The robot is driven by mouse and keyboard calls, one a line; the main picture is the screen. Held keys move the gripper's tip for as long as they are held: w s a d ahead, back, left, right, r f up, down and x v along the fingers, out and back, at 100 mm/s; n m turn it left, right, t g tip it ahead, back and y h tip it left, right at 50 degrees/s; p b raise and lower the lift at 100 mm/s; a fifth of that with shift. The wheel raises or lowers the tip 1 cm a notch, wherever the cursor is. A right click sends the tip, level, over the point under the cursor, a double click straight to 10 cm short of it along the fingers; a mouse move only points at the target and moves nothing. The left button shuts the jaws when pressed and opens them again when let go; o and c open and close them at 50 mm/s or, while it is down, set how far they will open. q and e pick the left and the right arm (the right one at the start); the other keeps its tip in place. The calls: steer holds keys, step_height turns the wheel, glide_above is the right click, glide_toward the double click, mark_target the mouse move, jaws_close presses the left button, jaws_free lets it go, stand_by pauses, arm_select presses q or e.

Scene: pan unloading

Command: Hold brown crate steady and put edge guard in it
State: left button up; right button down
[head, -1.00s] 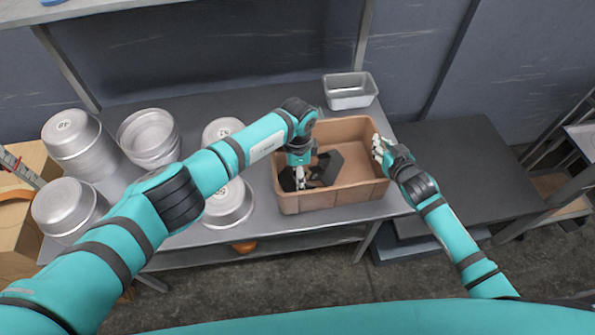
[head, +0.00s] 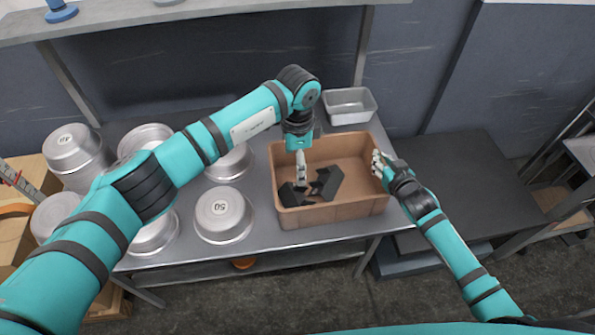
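The brown crate (head: 362,205) stands on the metal table. Black angular pieces, which look like edge guards (head: 327,184), lie on its floor at the left. My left gripper (head: 301,180) points down into the crate, just above and between the black pieces. Its fingers look close together, but I cannot make out their gap or whether they touch a piece. My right gripper (head: 379,164) is at the crate's right wall, with its fingers at the rim. It seems closed on the wall, though the far finger is partly hidden.
Several upturned silver pans (head: 223,214) stand on the table left of the crate, partly behind my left arm. A small metal tin (head: 350,105) stands behind the crate. A dark lower table (head: 465,175) at the right is clear. A shelf (head: 200,12) runs above the back.

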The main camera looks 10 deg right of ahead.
arm_select(q)
steer(key=shift+r, duration=0.35)
arm_select(e)
steer(key=c, duration=1.4)
jaws_free()
steer(key=shift+s, duration=0.1)
